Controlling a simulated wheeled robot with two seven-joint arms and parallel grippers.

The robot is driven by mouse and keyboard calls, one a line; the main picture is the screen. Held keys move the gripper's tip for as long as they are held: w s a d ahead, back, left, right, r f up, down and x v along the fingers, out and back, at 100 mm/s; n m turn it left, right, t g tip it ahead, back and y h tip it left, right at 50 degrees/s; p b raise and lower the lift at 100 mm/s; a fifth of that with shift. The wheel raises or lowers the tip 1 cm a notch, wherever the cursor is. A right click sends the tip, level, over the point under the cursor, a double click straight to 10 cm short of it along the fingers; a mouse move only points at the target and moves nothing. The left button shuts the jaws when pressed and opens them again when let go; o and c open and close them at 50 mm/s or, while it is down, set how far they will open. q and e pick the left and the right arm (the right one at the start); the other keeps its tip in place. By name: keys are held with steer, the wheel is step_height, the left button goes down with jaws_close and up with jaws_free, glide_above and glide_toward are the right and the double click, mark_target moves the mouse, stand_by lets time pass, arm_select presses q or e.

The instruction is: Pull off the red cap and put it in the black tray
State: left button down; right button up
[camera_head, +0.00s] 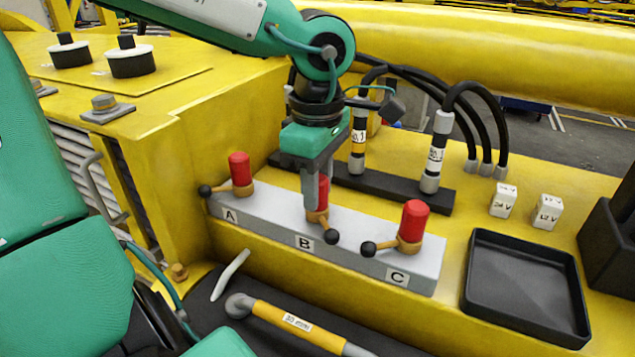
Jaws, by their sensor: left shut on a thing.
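A grey block (266,213) carries three brass valves marked A, B and C, each with a red cap and a black-knobbed lever. The red cap at B (323,193) stands upright on its brass fitting. My left gripper (314,192) points down over it and is shut on it; its fingers hide part of the cap. The red cap at A (240,168) and the red cap at C (413,220) stand free on either side. The black tray (525,285) lies at the right on the yellow deck and is empty. My right gripper is not in view.
Black hoses with upright connectors (433,160) rise from a dark bar behind the block. Two white labelled cubes (503,200) stand behind the tray. A dark box (612,240) is at the right edge. A yellow-handled tool (300,328) lies in front.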

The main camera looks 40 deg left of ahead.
arm_select(q)
steer(key=shift+r, duration=0.2)
steer(key=shift+r+p, duration=0.45)
steer(key=shift+r, duration=0.2)
steer(key=shift+r+p, duration=0.7)
steer(key=shift+r, duration=0.45)
steer(key=shift+r+p, duration=0.3)
steer(key=shift+r, duration=0.2)
steer(key=shift+s, duration=0.1)
